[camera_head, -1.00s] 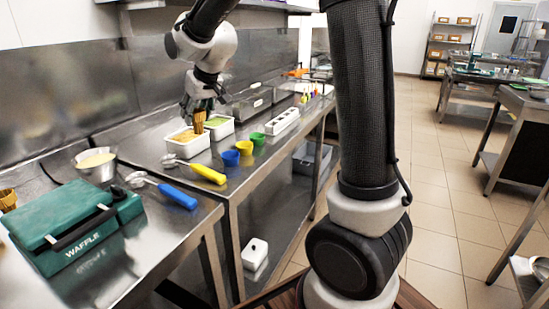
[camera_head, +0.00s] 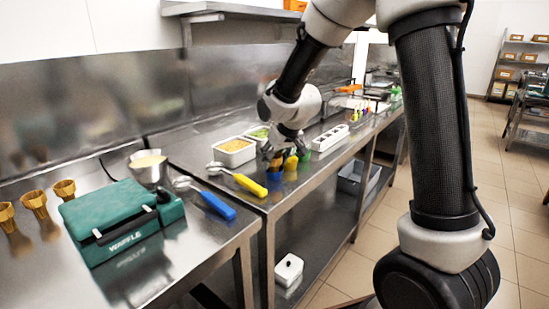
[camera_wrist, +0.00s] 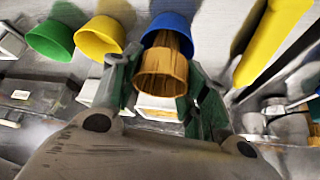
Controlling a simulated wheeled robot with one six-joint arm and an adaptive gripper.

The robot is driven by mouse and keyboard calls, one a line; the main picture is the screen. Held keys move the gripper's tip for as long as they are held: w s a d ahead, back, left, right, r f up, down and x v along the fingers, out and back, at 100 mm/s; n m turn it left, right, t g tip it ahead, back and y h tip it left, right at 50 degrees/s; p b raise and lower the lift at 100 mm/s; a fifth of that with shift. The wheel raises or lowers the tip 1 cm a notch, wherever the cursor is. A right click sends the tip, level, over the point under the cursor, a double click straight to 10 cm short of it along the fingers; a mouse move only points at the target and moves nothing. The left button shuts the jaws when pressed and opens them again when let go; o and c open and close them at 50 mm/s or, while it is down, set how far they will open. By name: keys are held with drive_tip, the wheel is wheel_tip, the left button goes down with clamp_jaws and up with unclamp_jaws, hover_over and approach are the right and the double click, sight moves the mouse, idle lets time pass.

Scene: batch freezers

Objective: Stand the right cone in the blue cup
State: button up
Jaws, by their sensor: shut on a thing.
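My gripper (camera_head: 282,153) is shut on a brown waffle cone. In the wrist view the cone (camera_wrist: 162,72) sits between the two green-padded fingers, its wide open mouth towards the camera. Its narrow end points at the blue cup (camera_wrist: 169,22) and overlaps the cup's opening; I cannot tell how deep it is or whether it touches the bottom. In the head view the blue cup (camera_head: 274,175) is on the counter right under my gripper, and the fingers hide most of the cone.
A yellow cup (camera_wrist: 100,37) and a green cup (camera_wrist: 50,40) stand in a row beside the blue one. A yellow-handled scoop (camera_head: 247,183) lies close by. White tubs (camera_head: 235,152) stand behind. Several other cones (camera_head: 35,203) stand at the far left, beyond the green waffle maker (camera_head: 120,222).

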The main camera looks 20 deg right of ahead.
drive_tip(key=shift+f, duration=0.15)
drive_tip(key=shift+f, duration=0.25)
drive_tip(key=o, duration=0.7)
drive_tip(key=shift+f, duration=0.1)
drive_tip(key=shift+r, duration=0.25)
drive_tip(key=v, duration=1.2)
drive_tip(key=s+d+r+m, duration=0.1)
drive_tip(key=s+d, duration=0.3)
drive_tip(key=s, duration=0.5)
drive_tip(key=s+d+m+g+h, duration=0.1)
drive_tip(key=s+d, duration=0.3)
drive_tip(key=s, duration=0.5)
drive_tip(key=s+d+r+m+g, duration=0.1)
drive_tip(key=s+d, duration=0.4)
drive_tip(key=s, duration=0.4)
drive_tip(key=shift+s+r+h, duration=0.35)
drive_tip(key=shift+s+h, duration=0.05)
